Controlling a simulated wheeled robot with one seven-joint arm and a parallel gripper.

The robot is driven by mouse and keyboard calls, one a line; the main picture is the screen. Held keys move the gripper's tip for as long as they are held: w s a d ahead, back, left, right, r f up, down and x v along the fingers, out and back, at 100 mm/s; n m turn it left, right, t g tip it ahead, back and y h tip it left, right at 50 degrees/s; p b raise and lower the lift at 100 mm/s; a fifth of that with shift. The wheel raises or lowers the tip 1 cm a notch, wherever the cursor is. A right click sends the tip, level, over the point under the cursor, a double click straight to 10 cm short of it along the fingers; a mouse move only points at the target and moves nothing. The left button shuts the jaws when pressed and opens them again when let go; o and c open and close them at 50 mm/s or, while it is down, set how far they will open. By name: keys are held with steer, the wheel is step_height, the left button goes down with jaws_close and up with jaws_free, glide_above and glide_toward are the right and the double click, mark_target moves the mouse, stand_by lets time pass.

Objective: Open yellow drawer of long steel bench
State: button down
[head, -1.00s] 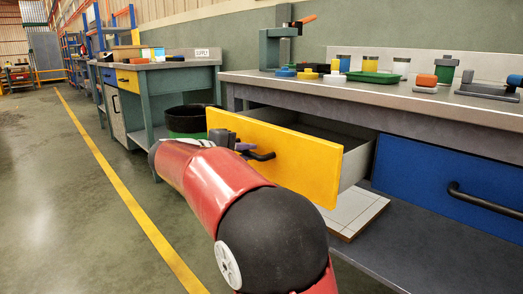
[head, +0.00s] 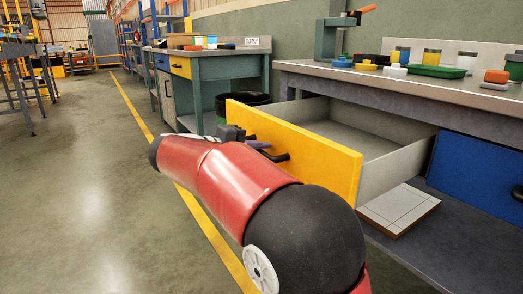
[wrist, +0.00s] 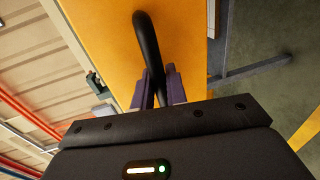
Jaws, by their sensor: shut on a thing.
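The yellow drawer (head: 310,152) of the long steel bench (head: 400,98) is pulled well out, and its grey inside looks empty where I can see it. Its black bar handle (head: 279,157) is on the front, partly behind my arm. My gripper (head: 258,145) is at the drawer front. In the wrist view, the purple fingers of my gripper (wrist: 158,88) are closed around the black handle (wrist: 147,42), with the yellow front (wrist: 95,35) behind it. The fingertips are partly hidden in the head view.
A blue drawer (head: 478,185) is shut to the right. A tiled board (head: 398,208) lies on the lower shelf under the open drawer. A dark bin (head: 250,100) and a second bench (head: 215,65) stand beyond. The floor to the left (head: 80,200) is clear.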

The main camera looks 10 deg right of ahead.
steer(key=c, duration=1.5)
jaws_free()
steer(key=p+v, duration=0.1)
steer(key=v, duration=0.6)
steer(key=shift+a, duration=0.4)
steer(key=shift+s, duration=0.1)
